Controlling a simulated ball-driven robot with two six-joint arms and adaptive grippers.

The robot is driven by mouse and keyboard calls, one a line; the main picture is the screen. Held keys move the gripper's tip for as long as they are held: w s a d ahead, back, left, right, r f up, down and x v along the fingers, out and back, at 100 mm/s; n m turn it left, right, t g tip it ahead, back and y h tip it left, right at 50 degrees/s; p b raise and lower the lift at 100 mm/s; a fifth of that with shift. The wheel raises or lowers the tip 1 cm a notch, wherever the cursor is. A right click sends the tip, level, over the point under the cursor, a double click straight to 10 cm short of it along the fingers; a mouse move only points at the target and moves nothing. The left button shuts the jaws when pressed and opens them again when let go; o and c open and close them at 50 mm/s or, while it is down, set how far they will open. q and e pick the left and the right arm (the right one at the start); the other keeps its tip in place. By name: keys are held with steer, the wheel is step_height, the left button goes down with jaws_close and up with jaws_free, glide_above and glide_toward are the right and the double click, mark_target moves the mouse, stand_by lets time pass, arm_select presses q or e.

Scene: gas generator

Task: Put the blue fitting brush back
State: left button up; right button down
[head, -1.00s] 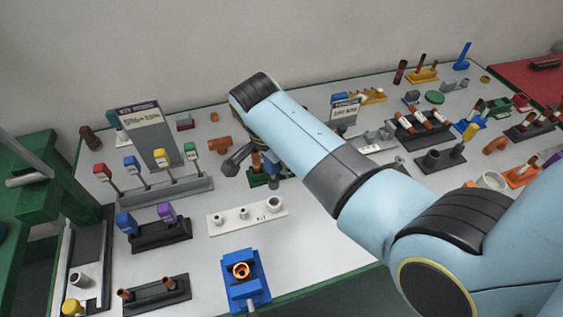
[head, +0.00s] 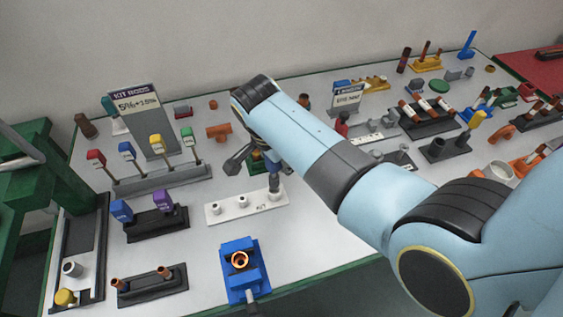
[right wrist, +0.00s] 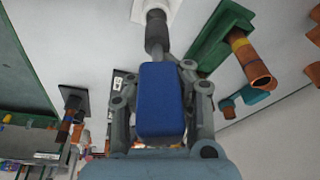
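In the right wrist view, my right gripper (right wrist: 160,76) is shut on the blue handle of the blue fitting brush (right wrist: 161,105). The brush's dark grey head points away from the gripper, at the white fitting block (right wrist: 141,8). In the head view, the brush's grey end (head: 275,182) stands at the right-hand socket of the white fitting block (head: 237,208); how deep it sits I cannot tell. My right gripper (head: 250,160) is mostly hidden by my arm there. My left gripper is not in view.
A grey rack (head: 160,186) holds several coloured brushes by a sign (head: 142,115). A black rack (head: 155,226) holds a blue and a purple one. A blue vise (head: 240,268) stands at the front. Bare table lies around the white block.

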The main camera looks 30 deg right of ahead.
steer(key=shift+p, duration=0.4)
stand_by(0.4)
steer(key=shift+f, duration=0.25)
stand_by(0.4)
steer(key=shift+f+b, duration=2.2)
steer(key=shift+f, duration=0.35)
steer(key=c, duration=1.2)
jaws_free()
steer(key=shift+r, duration=0.2)
step_height(320, 180, up, 10)
steer(key=shift+f, duration=0.15)
